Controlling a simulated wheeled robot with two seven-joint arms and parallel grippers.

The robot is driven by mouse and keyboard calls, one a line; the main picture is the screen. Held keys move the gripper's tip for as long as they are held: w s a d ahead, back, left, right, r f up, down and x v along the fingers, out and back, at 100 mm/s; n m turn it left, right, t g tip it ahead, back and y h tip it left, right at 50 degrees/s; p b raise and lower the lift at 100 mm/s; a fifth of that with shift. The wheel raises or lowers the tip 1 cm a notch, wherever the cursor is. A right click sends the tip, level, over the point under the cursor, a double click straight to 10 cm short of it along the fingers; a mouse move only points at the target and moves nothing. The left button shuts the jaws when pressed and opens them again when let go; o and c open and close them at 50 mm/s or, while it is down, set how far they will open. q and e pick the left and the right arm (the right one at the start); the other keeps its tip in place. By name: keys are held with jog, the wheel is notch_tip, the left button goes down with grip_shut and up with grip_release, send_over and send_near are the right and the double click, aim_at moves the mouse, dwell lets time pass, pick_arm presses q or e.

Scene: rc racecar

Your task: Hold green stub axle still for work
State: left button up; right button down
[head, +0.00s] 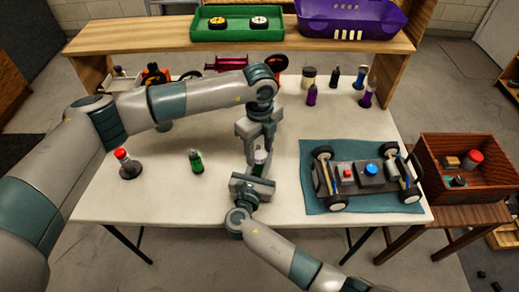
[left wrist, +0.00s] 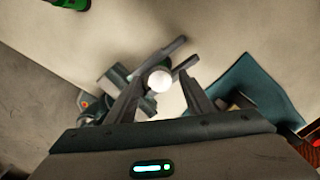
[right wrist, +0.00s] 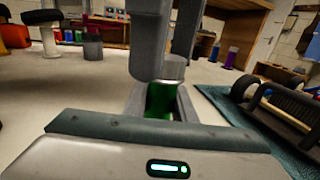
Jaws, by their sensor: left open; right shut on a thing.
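The green stub axle (right wrist: 160,100), with a pale metal top, stands upright between the fingers of my right gripper (head: 256,178), which is shut on it above the white table. It shows small and partly covered in the head view (head: 260,157). My left gripper (head: 257,150) reaches down from above with its fingers open around the upper end of the axle. In the left wrist view, a pale round end (left wrist: 160,81) shows between the open fingers. I cannot tell whether they touch it. The lower part of the axle is hidden by my right gripper.
A green bottle-like thing (head: 196,162) and a red-topped piece (head: 128,164) stand on the table at left. The race car (head: 366,176) sits on a teal mat (head: 316,204) at right. A wooden crate (head: 438,197) stands beyond it. Bottles stand at the back.

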pick_arm(q)
jog(key=c, duration=1)
jog(key=shift+c, duration=0.2)
